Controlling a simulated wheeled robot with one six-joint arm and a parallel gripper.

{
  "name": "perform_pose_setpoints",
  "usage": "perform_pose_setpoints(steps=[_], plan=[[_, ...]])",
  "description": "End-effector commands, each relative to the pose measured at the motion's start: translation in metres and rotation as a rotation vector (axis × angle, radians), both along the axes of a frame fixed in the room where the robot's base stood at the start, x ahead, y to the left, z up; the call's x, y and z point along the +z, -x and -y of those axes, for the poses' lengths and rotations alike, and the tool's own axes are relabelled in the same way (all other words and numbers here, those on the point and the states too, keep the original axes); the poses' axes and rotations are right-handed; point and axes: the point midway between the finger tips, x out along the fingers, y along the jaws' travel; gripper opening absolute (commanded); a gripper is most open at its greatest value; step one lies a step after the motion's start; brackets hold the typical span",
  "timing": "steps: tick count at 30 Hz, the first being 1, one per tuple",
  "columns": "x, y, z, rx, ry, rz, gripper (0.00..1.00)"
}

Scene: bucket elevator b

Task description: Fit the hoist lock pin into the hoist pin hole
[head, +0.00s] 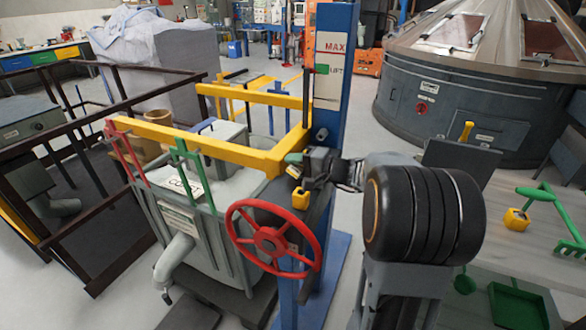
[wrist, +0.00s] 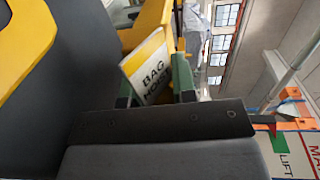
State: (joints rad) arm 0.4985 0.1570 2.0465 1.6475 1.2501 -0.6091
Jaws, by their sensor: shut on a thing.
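My gripper (head: 297,168) is beside the blue hoist column, above the red handwheel; its green fingers flank a yellow-edged plate marked BAG HO... in the wrist view (wrist: 156,88). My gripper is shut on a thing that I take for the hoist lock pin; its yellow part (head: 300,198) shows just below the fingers. The pin's shaft cannot be made out. A dark round spot on the blue column (head: 322,134), up and right of the gripper, may be the hoist pin hole. The pin is apart from that spot.
A yellow hoist frame (head: 200,140) spans a grey tub (head: 215,240) left of the gripper. The red handwheel (head: 273,238) is close below. A table (head: 490,200) at the right carries green tools and yellow pieces. A large grey tank (head: 450,100) stands behind.

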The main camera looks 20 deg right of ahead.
Motion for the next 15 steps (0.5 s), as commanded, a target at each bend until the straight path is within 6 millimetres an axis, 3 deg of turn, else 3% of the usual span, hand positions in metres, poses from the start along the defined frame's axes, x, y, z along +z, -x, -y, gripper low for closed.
perform_pose_setpoints(steps=[15], plan=[[0.000, -0.029, 0.031, -0.002, -0.007, 0.012, 0.00]])
